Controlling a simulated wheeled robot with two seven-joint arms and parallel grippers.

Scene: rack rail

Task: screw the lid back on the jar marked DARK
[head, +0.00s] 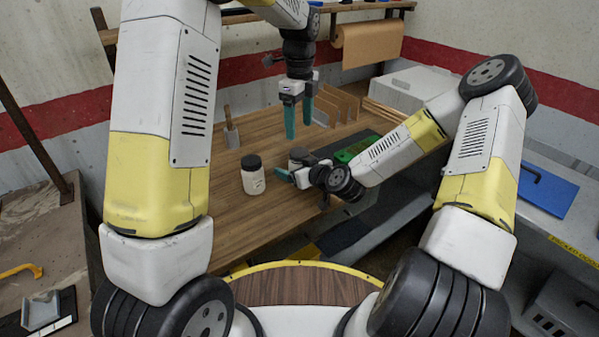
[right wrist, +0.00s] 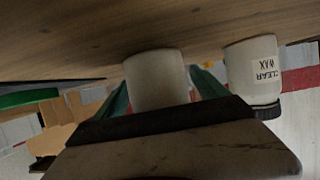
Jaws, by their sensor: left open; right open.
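A pale jar (head: 296,155) stands on the wooden bench, partly hidden by my right gripper (head: 290,168). In the right wrist view the pale jar (right wrist: 156,80) is between the two open teal fingers; its top is hidden behind the gripper body and no label shows. I cannot read DARK anywhere. A second white jar (head: 254,181) with a black lid stands to the left; in the right wrist view this jar (right wrist: 251,66) reads CLEAR WAX, upside down. My left gripper (head: 299,130) is open and empty, pointing down above and behind the jars. I cannot make out a loose lid.
A brush-like tool (head: 231,132) stands at the bench's back left. Wooden dividers (head: 338,105) stand at the back right. A green item (head: 355,151) lies on a dark mat right of the jars. The bench front left (head: 225,215) is clear.

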